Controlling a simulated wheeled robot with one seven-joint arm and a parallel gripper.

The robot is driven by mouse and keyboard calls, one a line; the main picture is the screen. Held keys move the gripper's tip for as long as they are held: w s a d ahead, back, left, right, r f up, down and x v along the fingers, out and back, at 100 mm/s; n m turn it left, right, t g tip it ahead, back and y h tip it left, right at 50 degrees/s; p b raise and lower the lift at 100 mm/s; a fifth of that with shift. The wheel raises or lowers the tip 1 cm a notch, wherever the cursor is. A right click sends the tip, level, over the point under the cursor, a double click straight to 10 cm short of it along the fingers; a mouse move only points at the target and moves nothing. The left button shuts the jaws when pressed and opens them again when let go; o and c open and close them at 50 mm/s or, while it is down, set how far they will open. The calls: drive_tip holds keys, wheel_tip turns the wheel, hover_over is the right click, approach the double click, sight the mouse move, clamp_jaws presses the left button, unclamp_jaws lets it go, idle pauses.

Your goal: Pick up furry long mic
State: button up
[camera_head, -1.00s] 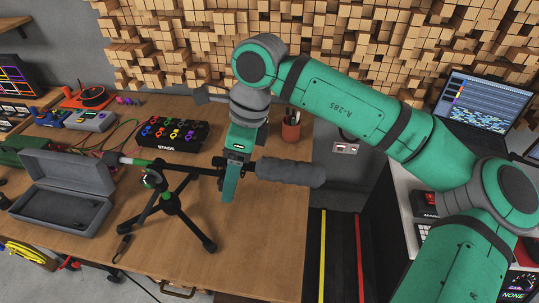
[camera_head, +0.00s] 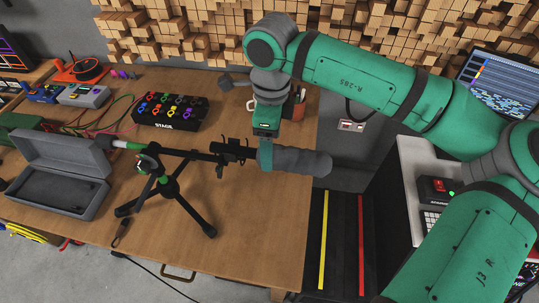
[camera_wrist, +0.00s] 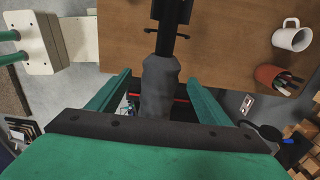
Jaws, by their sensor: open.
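The furry long mic (camera_head: 300,161) is a dark grey fuzzy cylinder. It lies roughly level at the right end of a black tripod stand's boom (camera_head: 195,154), sticking out past the table's right edge. My gripper (camera_head: 266,156) is open and points down at the mic's left end, near the stand's clip (camera_head: 233,150). In the wrist view the grey mic (camera_wrist: 160,88) runs midway between my two spread green fingers, and neither finger visibly touches it. The near finger hides part of the mic in the head view.
An open grey case (camera_head: 62,180) lies on the wooden table (camera_head: 255,235) at left. A pedal board (camera_head: 170,110) stands behind the stand. A white mug (camera_wrist: 292,36) and a pen cup (camera_wrist: 278,78) are close by at the table's back right.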

drive_tip(key=shift+f, duration=2.3)
drive_tip(key=c, duration=1.3)
drive_tip(key=shift+w, duration=0.1)
drive_tip(key=shift+r, duration=0.1)
drive_tip(key=shift+r, duration=0.55)
drive_tip(key=shift+s+d+r, duration=0.1)
drive_tip(key=shift+s+r, duration=2.25)
drive_tip(key=shift+r, duration=0.75)
drive_tip(key=shift+s+d+r, duration=0.15)
drive_tip(key=shift+s+r, duration=2.2)
drive_tip(key=shift+r, duration=0.75)
drive_tip(key=shift+s+d+r, duration=0.1)
drive_tip(key=shift+s+r, duration=2.25)
drive_tip(key=shift+r, duration=0.75)
